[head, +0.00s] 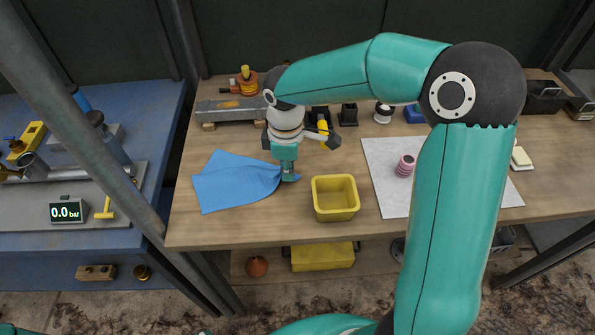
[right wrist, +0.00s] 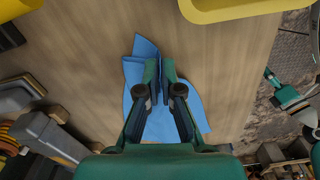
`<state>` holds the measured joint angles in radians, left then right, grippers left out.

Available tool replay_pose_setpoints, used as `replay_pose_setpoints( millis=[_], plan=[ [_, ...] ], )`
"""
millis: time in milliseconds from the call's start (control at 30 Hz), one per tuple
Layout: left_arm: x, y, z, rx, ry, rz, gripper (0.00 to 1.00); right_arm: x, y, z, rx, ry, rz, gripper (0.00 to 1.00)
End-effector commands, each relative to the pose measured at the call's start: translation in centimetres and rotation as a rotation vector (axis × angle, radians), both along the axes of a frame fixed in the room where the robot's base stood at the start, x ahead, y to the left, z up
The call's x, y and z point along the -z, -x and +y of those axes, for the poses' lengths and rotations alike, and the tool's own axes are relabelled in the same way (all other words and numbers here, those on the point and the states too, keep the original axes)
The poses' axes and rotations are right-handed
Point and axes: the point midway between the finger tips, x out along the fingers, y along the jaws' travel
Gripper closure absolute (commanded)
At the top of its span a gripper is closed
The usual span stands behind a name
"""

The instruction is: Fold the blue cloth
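The blue cloth (head: 228,184) lies on the left part of the wooden table, mostly flat, with creases running together at its right end. My right gripper (head: 288,177) is at that right end, pointing down. In the right wrist view its fingers (right wrist: 159,66) are close together with blue cloth (right wrist: 195,104) at the tips and on both sides, and they look shut on a gathered bit of it. The fingers hide part of the cloth.
A yellow bin (head: 335,213) stands just right of the gripper. Farther right, a pink-striped roll (head: 404,166) stands on a white sheet (head: 385,200). A grey tool block (head: 228,109) and small black holders (head: 348,115) stand behind. The wooden table (head: 215,231) is bare along its front left edge.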

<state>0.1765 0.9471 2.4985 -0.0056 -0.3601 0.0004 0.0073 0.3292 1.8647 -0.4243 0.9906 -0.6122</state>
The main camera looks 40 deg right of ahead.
Motion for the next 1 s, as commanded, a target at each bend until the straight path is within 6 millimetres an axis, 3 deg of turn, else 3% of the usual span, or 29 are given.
replay_pose_setpoints(
  millis=[33,100,300,400,500,700,1000],
  plan=[
    [-2.1,0.0,0.0,0.000,0.000,0.000,0.00,-2.1,-0.6,0.7,-0.003,0.000,-0.001,1.00],
    [-3.5,0.0,0.0,0.000,0.000,0.000,0.00,-3.5,-1.3,1.5,-0.002,-0.001,-0.002,1.00],
    [-7.3,0.0,0.0,0.000,0.000,0.000,0.00,-7.0,-3.7,4.3,-0.004,-0.001,-0.001,1.00],
    [-8.6,0.0,0.0,0.000,0.000,0.000,0.00,-7.6,-5.3,6.1,-0.004,-0.001,-0.001,1.00],
    [-9.0,0.0,0.0,0.000,0.000,0.000,0.00,-6.9,-6.9,8.0,-0.003,-0.001,0.001,1.00],
    [-8.2,0.0,0.0,0.000,0.000,0.000,0.00,-3.6,-9.5,10.9,-0.001,-0.001,0.000,1.00],
    [-7.6,0.0,0.0,0.000,0.000,0.000,0.00,-0.8,-11.5,13.1,0.001,-0.001,-0.001,1.00]
  ],
)
